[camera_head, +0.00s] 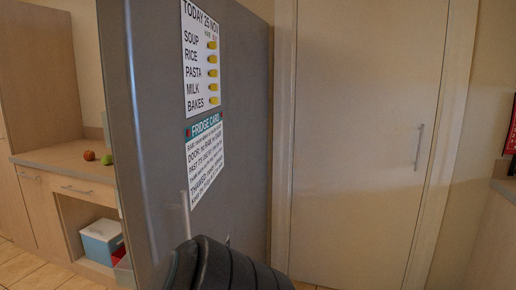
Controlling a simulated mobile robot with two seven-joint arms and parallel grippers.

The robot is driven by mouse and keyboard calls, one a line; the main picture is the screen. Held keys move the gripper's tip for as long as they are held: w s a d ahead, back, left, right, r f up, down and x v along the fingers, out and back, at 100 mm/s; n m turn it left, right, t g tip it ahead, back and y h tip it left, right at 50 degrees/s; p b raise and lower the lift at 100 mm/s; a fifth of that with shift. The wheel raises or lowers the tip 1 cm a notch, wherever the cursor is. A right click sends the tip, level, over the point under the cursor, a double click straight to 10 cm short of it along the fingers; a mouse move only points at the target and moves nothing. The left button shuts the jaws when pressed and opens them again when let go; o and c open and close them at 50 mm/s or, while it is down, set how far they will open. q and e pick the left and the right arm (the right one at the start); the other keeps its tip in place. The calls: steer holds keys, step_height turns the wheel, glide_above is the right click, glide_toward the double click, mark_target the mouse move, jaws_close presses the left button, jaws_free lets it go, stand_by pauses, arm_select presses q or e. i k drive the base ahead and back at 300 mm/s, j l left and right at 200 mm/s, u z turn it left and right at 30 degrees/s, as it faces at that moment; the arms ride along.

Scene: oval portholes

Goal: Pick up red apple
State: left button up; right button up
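The red apple (89,155) is small and round in the head view. It sits on the wooden counter (50,158) at the far left, beyond the grey fridge panel. A green round fruit (107,160) lies just right of it, close to the panel's edge. Neither of my grippers shows in this view. A dark ribbed part at the bottom middle looks like part of my own arm.
The grey fridge side (160,130) stands close in front, with a menu sheet (201,60) and a fridge card (205,158) on it. A closed door (365,130) is at right. A blue and white box (101,241) sits in the open space under the counter.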

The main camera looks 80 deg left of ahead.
mark_target(88, 156)
steer(key=k+j+z, duration=0.1)
steer(key=k+z, duration=0.6)
steer(key=z, duration=0.15)
steer(key=k+z, duration=0.2)
steer(key=k, duration=0.75)
steer(key=k+j+u, duration=0.15)
steer(key=k+u, duration=0.2)
steer(key=k, duration=0.3)
steer(key=u, duration=3.75)
